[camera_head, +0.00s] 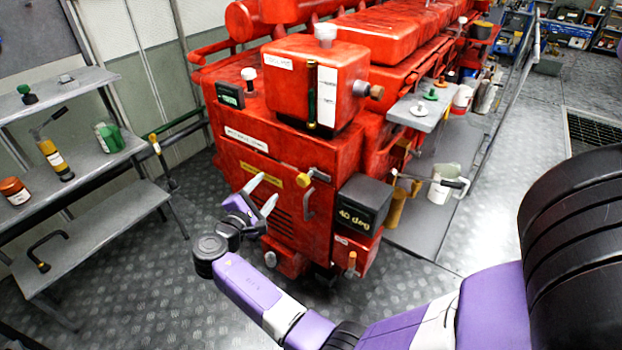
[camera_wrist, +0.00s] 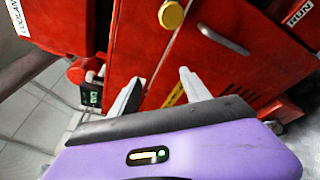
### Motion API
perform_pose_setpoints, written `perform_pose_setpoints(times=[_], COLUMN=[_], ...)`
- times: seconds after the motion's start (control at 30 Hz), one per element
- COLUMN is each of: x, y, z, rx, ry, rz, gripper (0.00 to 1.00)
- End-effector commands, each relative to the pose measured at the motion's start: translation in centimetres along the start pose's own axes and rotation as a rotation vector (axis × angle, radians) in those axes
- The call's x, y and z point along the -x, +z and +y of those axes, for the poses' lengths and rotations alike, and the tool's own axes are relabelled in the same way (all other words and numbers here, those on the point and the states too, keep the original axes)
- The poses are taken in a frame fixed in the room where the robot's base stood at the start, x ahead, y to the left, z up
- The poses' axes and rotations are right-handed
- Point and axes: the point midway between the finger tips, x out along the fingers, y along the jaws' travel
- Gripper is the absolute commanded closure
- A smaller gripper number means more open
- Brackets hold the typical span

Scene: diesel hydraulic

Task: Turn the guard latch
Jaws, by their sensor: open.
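The guard latch (camera_head: 304,180) appears to be the yellow-brown knob with a short lever at the upper right of the red guard panel (camera_head: 250,180). In the wrist view a round yellow knob (camera_wrist: 171,14) shows at the top edge, partly cut off. My gripper (camera_head: 264,191) is open and empty in front of the panel, left of the latch and a little lower. In the wrist view its two pale fingers (camera_wrist: 160,76) point toward the panel, apart from the knob. A yellow label strip (camera_wrist: 175,95) shows between and beyond the fingers.
A grey bar handle (camera_head: 308,202) sits on the panel just below the latch; it also shows in the wrist view (camera_wrist: 222,40). A dark box reading "40 deg" (camera_head: 362,204) juts out at right. Shelves with bottles (camera_head: 85,165) stand at left. The floor in front is clear.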

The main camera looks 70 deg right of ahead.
Motion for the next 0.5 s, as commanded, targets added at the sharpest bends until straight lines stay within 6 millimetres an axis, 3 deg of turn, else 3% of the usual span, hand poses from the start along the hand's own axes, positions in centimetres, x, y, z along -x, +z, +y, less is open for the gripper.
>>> perform_pose_setpoints(times=[0.1, 0.2, 0.37, 0.5], x=[0.0, 0.5, 0.3, -1.2], y=[3.0, 4.9, 6.0, 6.5], z=[-2.1, -2.5, -2.9, -2.9], rx=[0.163, 0.233, 0.277, 0.279], ry=[-0.034, -0.056, -0.086, -0.087], rz=[-0.167, -0.253, -0.286, -0.285], gripper=[0.45, 0.45, 0.45, 0.45])
